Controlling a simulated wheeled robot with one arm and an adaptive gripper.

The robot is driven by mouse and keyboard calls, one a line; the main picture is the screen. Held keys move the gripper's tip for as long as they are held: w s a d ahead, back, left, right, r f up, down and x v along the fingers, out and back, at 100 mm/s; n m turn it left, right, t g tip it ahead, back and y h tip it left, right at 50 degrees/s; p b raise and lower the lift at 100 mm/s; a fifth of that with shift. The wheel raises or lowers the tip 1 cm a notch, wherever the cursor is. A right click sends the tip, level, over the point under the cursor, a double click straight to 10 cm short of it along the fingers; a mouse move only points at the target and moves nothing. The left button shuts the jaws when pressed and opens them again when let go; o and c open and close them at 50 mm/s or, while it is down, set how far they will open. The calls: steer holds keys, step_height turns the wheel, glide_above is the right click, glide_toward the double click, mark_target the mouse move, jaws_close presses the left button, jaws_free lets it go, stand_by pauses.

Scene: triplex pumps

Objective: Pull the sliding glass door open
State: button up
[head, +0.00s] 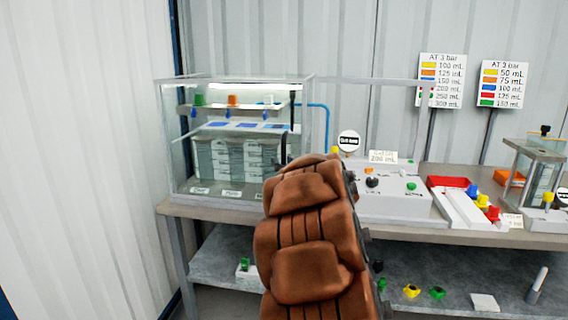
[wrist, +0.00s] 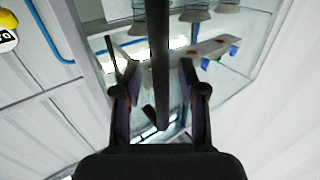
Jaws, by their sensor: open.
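The glass cabinet (head: 178,130) stands on the left end of the bench. A dark vertical bar (head: 292,115), which looks like the door handle, shows near its right front. In the wrist view this bar (wrist: 160,40) runs down between the fingers of my gripper (wrist: 150,65). The fingers are open, one on each side, with visible gaps; I cannot tell if the bar touches the palm.
A white control box (head: 395,202) stands right of the cabinet. Farther right are a red tray (head: 450,182), colored knobs and a smaller glass case (head: 540,160). Small parts lie on the lower shelf (head: 455,272). The corrugated wall (head: 80,160) bounds the left side.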

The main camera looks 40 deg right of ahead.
jaws_close()
stand_by(0.3)
stand_by(0.4)
